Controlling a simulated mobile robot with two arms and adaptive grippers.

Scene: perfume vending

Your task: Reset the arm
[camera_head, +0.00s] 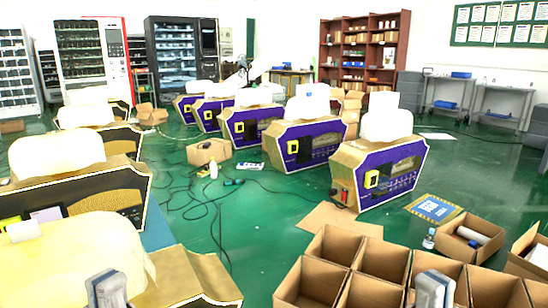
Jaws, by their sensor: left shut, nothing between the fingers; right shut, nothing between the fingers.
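My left gripper (107,289) shows at the bottom edge, left of the middle, in front of a gold and black machine end. My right gripper (433,289) shows at the bottom edge on the right, in front of the open cardboard boxes. Only the grey upper parts of both are in view; the rest is cut off by the frame. Both are shut with nothing held. The two grippers are far apart at about the same height.
Open cardboard boxes (320,280) fill the bottom right. Purple and gold machines (385,172) stand in a row behind; black and gold ones (85,195) stand at left. Cables (215,210) lie on the green floor (265,225). Vending machines (180,55) and a shelf (365,50) stand at the back.

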